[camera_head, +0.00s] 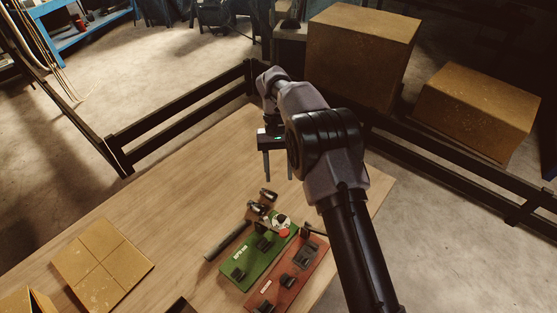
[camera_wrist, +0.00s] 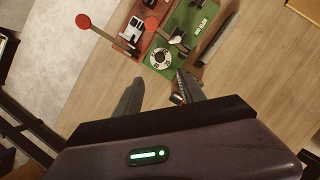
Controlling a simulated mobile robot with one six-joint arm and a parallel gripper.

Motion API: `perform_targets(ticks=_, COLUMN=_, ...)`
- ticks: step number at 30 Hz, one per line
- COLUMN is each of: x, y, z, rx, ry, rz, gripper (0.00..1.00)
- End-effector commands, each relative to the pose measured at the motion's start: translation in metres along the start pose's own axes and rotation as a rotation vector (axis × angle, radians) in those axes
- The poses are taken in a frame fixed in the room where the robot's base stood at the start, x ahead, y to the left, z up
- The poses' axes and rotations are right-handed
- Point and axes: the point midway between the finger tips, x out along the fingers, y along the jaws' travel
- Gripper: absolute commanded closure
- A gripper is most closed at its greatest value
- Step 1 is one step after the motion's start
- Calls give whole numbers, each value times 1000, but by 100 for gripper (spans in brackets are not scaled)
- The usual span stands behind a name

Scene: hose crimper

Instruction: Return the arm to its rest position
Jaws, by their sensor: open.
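My gripper (camera_head: 279,166) is open and empty, fingers pointing down above the wooden table's far part. In the wrist view my gripper (camera_wrist: 159,92) shows two separated fingers with nothing between them. A green crimper plate (camera_head: 257,256) with black fittings and a round white dial lies on the table, nearer than the gripper in the head view. A red plate (camera_head: 290,277) with black blocks lies beside it. The wrist view also shows the green plate (camera_wrist: 208,20) and the red plate (camera_wrist: 139,39). My arm hides part of the table on the right.
A dark cylinder (camera_head: 226,241) lies left of the green plate. A closed cardboard box (camera_head: 101,264) sits on the table's left. Dark rails (camera_head: 185,114) run beyond the table edge. Larger boxes (camera_head: 364,55) stand behind my arm. The table's middle left is clear.

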Motion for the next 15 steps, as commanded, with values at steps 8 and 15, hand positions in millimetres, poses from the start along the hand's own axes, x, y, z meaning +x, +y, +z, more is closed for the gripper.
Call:
perform_targets(ticks=8, x=-32, y=0, z=0, rx=1, ry=-1, rz=-1, gripper=53)
perform_targets(ticks=15, x=-32, y=0, z=0, rx=0, ry=-1, rz=0, gripper=53)
